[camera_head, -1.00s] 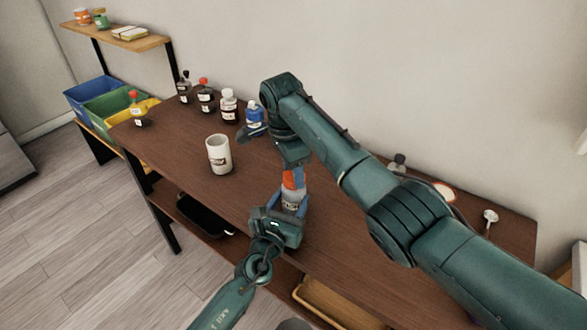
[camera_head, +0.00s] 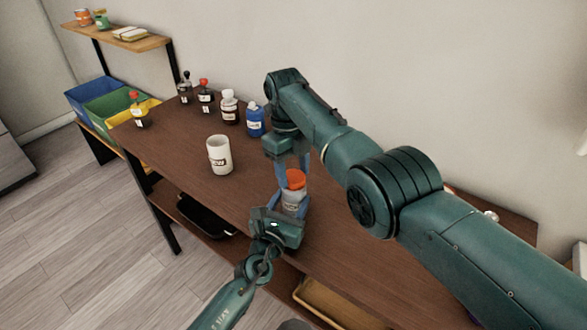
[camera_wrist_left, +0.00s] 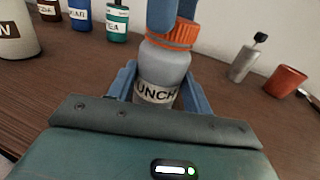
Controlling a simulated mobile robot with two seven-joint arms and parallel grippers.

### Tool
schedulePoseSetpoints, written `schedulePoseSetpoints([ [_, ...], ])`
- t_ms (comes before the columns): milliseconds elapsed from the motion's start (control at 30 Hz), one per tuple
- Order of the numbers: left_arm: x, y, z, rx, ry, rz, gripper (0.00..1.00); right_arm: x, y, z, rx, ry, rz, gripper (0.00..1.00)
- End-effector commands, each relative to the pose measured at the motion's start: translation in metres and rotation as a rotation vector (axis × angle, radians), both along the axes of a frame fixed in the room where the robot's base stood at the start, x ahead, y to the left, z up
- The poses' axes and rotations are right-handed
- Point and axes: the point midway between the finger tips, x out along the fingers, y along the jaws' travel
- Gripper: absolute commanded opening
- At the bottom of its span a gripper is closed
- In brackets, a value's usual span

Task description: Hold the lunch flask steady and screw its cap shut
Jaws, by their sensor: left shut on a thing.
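The lunch flask (camera_head: 292,198) is a grey jar with a "LUNCH" label, standing on the brown table. It also shows in the left wrist view (camera_wrist_left: 163,72). My left gripper (camera_head: 291,207) is shut on its body, one blue finger on each side. The orange ribbed cap (camera_wrist_left: 172,34) sits on top of the flask; how far it is threaded cannot be seen. My right gripper (camera_head: 293,168) points down from above, its blue fingers at the sides of the cap. Whether they press on the cap cannot be made out.
Several bottles, including a blue one (camera_head: 255,119), line the back left. In the left wrist view, a grey bottle (camera_wrist_left: 243,62) and a red-brown cup (camera_wrist_left: 288,81) stand to the right. The table between mug and flask is clear.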

Motion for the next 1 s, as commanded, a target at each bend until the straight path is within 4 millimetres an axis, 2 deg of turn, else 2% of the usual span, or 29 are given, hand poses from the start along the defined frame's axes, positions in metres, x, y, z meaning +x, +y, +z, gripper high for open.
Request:
schedulePoseSetpoints([
  [200,0.000,0.000,-0.001,0.002,0.002,0.000,0.00,0.000,0.000,0.000,0.001,-0.002,0.001,0.66],
  [433,0.000,0.000,-0.001,0.002,0.002,0.000,0.00,0.001,0.000,0.002,0.001,-0.003,0.001,0.66],
  [733,-0.001,0.000,-0.001,0.002,0.002,-0.001,0.00,0.001,0.000,0.038,0.001,-0.003,0.001,0.66],
  [1000,-0.001,0.000,-0.001,0.002,0.002,-0.001,0.00,0.001,0.000,0.045,0.001,-0.002,0.001,0.66],
])
